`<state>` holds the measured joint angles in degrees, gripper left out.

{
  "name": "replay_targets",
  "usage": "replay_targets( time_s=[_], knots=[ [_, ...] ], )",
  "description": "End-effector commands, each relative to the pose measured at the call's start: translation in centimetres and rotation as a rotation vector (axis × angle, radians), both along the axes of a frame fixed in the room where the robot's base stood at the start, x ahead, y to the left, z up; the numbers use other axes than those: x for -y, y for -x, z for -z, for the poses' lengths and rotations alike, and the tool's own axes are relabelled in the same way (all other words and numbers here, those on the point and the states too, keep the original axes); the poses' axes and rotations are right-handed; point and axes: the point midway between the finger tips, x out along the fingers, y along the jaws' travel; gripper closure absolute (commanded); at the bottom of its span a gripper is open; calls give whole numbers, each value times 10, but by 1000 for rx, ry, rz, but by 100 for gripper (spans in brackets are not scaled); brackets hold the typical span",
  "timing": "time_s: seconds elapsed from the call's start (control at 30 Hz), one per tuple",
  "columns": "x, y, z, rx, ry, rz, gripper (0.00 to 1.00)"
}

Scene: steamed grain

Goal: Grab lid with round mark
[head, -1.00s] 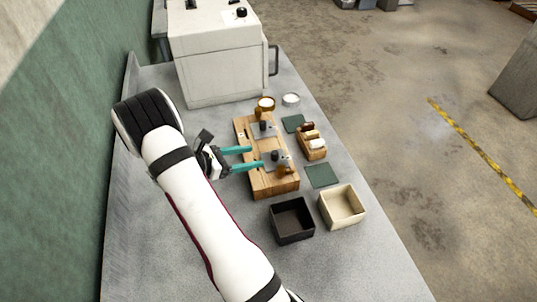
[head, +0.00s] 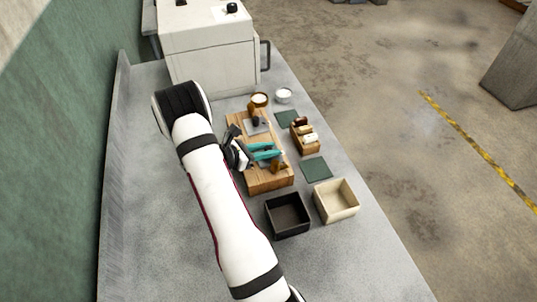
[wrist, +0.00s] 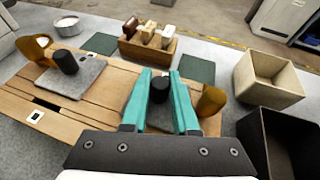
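Two grey square lids with black knobs sit on a wooden block (head: 268,181). The far lid (head: 260,129) lies clear of my gripper; it also shows at left in the wrist view (wrist: 88,79). My gripper (head: 281,152) has its teal fingers drawn close on both sides of the near lid's black knob (wrist: 160,91), and appears shut on it. The near lid's plate is mostly hidden by the fingers. A small pale tag with a dark mark (wrist: 36,117) is on the block near the far lid; its shape is too small to tell. I cannot see the near lid's mark.
Brown upright pieces stand beside the near lid (wrist: 211,101) and the far lid (wrist: 35,46). A wooden rack (head: 307,147) holds several small blocks between two green mats. A black box (head: 289,229) and a cream box (head: 336,213) stand at the near side. A white machine stands behind.

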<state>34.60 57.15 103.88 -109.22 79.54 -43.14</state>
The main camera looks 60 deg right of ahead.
Motion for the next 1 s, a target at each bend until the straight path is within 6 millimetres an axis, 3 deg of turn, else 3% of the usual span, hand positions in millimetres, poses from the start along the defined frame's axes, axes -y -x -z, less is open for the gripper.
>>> replay_targets(
  time_s=[0.1, 0.47, 0.57, 0.73, 1.0],
  knots=[
    [0, 0, 0, 0, 0, 0, 100],
    [0, 0, -1, 1, 0, 0, 100],
    [0, 0, -8, 2, 1, 0, 100],
    [1, -1, -42, 4, 4, 0, 100],
    [-3, 66, -80, 0, 1, 4, 100]
  ],
)
